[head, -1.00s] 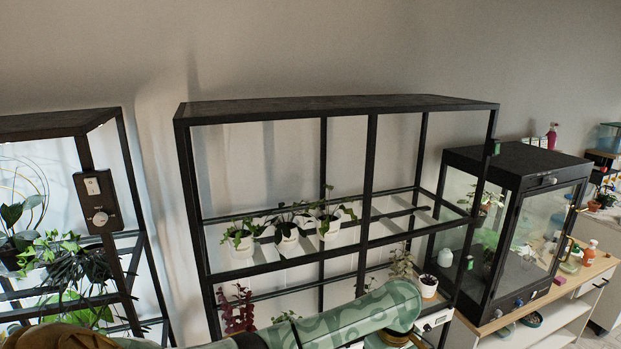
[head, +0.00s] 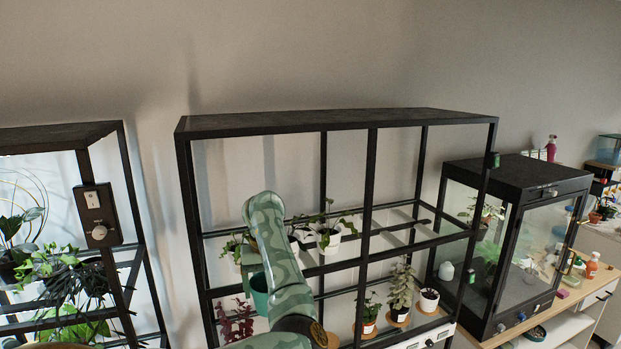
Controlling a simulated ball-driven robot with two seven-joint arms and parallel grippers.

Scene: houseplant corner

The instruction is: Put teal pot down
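A teal pot (head: 259,292) shows in the head view, left of centre, at the left bay of the middle black rack. The green patterned link of one of my arms covers its right side. I cannot tell whether the pot is held or resting on something. Neither of my grippers can be made out; the one on this raised arm would be hidden behind the link.
The middle rack (head: 340,121) has a shelf with white-potted plants (head: 329,240). Below stand a red-leaved plant (head: 236,318), a leafy plant (head: 401,290) and a small white pot (head: 429,299). A glass cabinet (head: 520,250) is right; another rack (head: 60,137) is left.

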